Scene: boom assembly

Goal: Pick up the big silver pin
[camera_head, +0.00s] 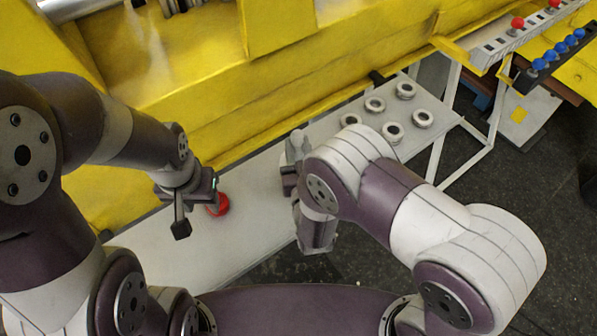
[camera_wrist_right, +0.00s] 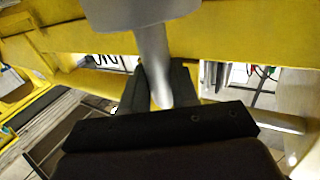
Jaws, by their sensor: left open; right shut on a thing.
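The big silver pin (camera_wrist_right: 152,62) stands between the dark fingers of my right gripper (camera_wrist_right: 158,92) in the right wrist view. The gripper is shut on its shaft, and the wider grey head is at the top of that view.
A red round part (camera_head: 219,204) lies on the table beside my left gripper. Several silver rings (camera_head: 375,104) lie at the table's right end. The yellow boom (camera_head: 200,100) runs behind. Blue-topped pins (camera_head: 559,50) stand in a rack at upper right.

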